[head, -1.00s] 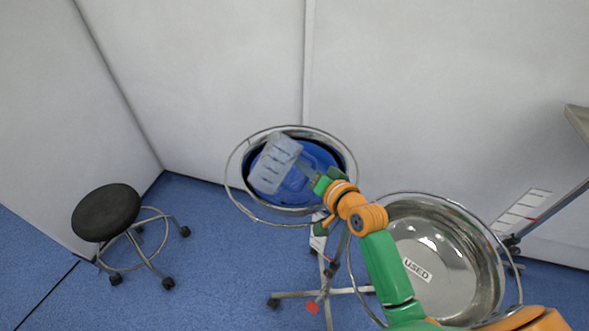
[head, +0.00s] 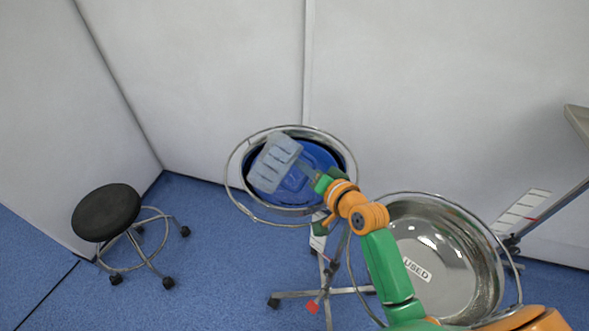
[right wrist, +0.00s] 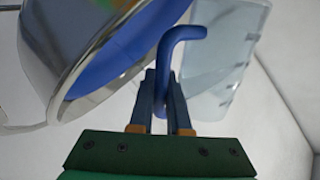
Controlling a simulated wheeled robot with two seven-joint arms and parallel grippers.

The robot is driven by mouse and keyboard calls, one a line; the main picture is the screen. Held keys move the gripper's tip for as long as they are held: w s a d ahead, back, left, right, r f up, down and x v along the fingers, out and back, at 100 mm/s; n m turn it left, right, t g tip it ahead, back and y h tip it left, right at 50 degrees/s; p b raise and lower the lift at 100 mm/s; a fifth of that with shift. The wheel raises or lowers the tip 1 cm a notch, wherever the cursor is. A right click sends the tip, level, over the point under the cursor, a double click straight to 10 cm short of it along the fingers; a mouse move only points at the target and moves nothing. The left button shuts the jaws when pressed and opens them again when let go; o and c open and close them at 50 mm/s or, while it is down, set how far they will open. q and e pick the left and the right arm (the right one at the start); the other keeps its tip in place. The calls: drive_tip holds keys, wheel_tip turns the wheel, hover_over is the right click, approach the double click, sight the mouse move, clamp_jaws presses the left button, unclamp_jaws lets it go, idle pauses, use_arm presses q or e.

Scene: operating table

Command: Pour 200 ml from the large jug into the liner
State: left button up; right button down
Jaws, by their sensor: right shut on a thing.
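The large jug (head: 272,163) is a translucent grey-blue vessel with marks on its side. It is tilted over the blue liner (head: 318,158), which lines a steel bowl on a wheeled stand. My right gripper (head: 314,178) is shut on the jug's blue handle, which shows between the fingers (right wrist: 160,90) in the right wrist view. The jug body (right wrist: 222,60) is at the upper right there, with the liner's blue edge (right wrist: 110,70) to the left. I cannot make out any liquid or stream. My left gripper is not in view.
A second steel bowl (head: 450,275) labelled USED stands at the right, beneath my right arm. A black stool (head: 106,212) stands at the left on blue floor. Pale walls (head: 200,90) close in behind the lined bowl. A tray's edge (head: 578,122) shows at far right.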

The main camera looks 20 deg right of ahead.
drive_tip(key=shift+a+r, duration=0.1)
idle(1.4)
drive_tip(key=shift+m, duration=0.4)
idle(0.9)
drive_tip(key=n+t, duration=0.1)
drive_tip(key=n, duration=0.1)
drive_tip(key=d+r+n+h, duration=0.1)
drive_tip(key=n, duration=0.1)
drive_tip(key=shift+w+r+t+p, duration=0.15)
drive_tip(key=shift+t+p, duration=0.15)
drive_tip(key=shift+t, duration=0.1)
drive_tip(key=shift+w+d+r+n+t+h+b, duration=0.1)
drive_tip(key=shift+d+r+n+t+h+b, duration=0.15)
drive_tip(key=shift+n, duration=0.25)
drive_tip(key=shift+w+d+r+n+t+h+b, duration=0.1)
drive_tip(key=shift+n+t+h+b, duration=0.1)
drive_tip(key=shift+n+t+h, duration=0.25)
drive_tip(key=shift+w+d+r+n+t+h, duration=0.1)
drive_tip(key=shift+d+r+n+t+h, duration=0.05)
drive_tip(key=shift+r+n, duration=0.5)
drive_tip(key=shift+w+d+r+n+t+h, duration=0.1)
drive_tip(key=shift+d+r+n+t+h, duration=0.05)
drive_tip(key=shift+r+n, duration=0.45)
drive_tip(key=shift+r, duration=0.1)
